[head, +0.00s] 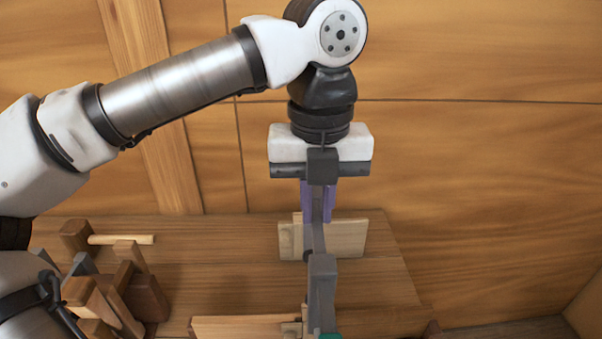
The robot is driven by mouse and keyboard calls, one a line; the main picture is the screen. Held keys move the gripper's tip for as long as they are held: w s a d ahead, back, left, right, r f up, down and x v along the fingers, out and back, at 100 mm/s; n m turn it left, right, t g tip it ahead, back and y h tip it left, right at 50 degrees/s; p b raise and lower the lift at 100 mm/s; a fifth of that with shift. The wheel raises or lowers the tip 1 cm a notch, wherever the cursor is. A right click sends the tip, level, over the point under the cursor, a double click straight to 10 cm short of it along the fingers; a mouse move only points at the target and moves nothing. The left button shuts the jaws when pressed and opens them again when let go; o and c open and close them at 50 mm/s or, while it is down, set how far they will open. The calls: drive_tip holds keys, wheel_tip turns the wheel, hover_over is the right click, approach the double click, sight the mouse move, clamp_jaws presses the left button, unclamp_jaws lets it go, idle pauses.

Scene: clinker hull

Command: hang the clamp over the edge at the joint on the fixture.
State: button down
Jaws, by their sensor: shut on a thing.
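My gripper (319,205) points down over the bench and is shut on the clamp. The clamp (322,275) is a long grey bar with a block at its lower end in the picture; a teal part (329,336) shows at the bottom edge, cut off by the frame. The clamp hides part of my gripper. Pale wooden boards stand behind the clamp (347,238) and at the bottom of the picture (240,327), with small blocks on them. These look like the fixture; the joint cannot be made out clearly. Whether the clamp touches a board cannot be told.
A wooden bench top (200,260) lies below. At its left is a cluster of wooden tools and blocks (115,290) with a pale dowel (121,239). A plank wall (480,150) rises behind. The right part of the bench is clear.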

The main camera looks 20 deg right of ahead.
drive_tip(key=shift+w+r, duration=0.1)
drive_tip(key=shift+w, duration=0.2)
drive_tip(key=shift+s+f+b, duration=0.1)
drive_tip(key=shift+f+b, duration=0.85)
drive_tip(key=shift+f, duration=0.2)
wheel_tip(320, 180, down, 13)
drive_tip(key=b, duration=0.8)
drive_tip(key=shift+r+b, duration=0.15)
drive_tip(key=shift+b, duration=0.15)
drive_tip(key=shift+f+b, duration=1.75)
drive_tip(key=shift+f, duration=0.2)
drive_tip(key=shift+f, duration=0.2)
drive_tip(key=shift+s+a+b, duration=0.1)
drive_tip(key=shift+s+b, duration=0.25)
drive_tip(key=shift+s, duration=0.05)
drive_tip(key=c, duration=1.4)
unclamp_jaws()
drive_tip(key=shift+o, duration=0.2)
wheel_tip(320, 180, up, 14)
drive_tip(key=shift+f, duration=0.1)
